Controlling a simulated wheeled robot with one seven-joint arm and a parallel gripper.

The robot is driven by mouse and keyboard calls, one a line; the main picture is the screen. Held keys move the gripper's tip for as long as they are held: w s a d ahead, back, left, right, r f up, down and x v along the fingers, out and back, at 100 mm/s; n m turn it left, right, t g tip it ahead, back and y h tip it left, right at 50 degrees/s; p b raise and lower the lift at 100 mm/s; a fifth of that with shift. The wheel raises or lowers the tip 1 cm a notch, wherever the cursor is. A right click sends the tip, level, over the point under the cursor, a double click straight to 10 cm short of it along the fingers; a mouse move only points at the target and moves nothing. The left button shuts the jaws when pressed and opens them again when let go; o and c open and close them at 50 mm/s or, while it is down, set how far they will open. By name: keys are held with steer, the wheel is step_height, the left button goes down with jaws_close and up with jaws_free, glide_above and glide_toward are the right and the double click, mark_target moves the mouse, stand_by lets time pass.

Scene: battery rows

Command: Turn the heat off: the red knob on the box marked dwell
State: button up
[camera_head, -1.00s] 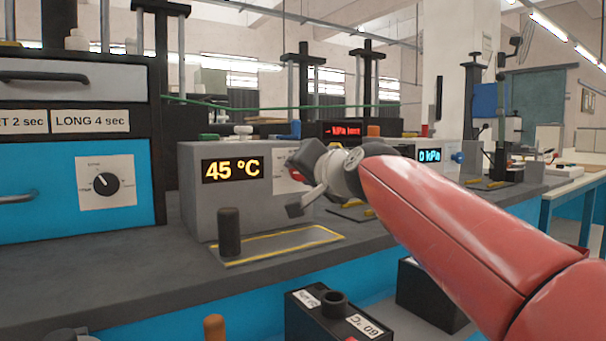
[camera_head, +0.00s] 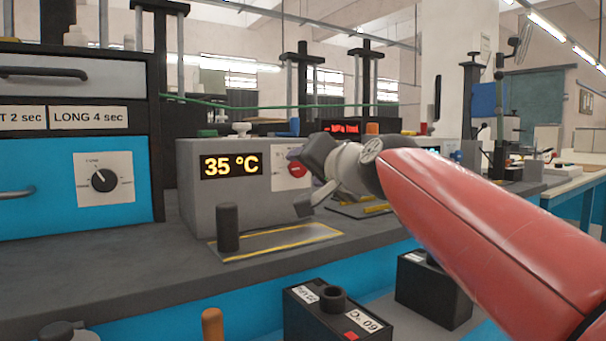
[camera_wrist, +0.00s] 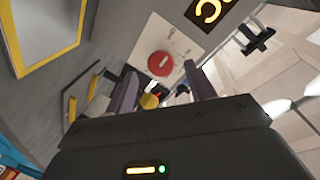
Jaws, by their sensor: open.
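The grey box (camera_head: 230,200) on the bench shows a yellow 35 °C display (camera_head: 231,165). On its front right is a red knob (camera_head: 298,169) on a white plate; I cannot read the plate's lettering. My gripper (camera_head: 306,182) is open and empty, just in front of and right of the knob, apart from it. In the wrist view the red knob (camera_wrist: 160,64) shows whole, with a pale line across its face. It lies beyond the gap between my fingers (camera_wrist: 162,88).
A black post (camera_head: 228,228) stands on a yellow-edged plate in front of the box. A blue panel (camera_head: 60,180) with a black dial (camera_head: 104,180) is at left. Black boxes (camera_head: 330,315) stand below the bench edge. More equipment lines the bench at right.

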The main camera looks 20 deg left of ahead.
steer(key=shift+b+v, duration=0.35)
steer(key=shift+v, duration=1.85)
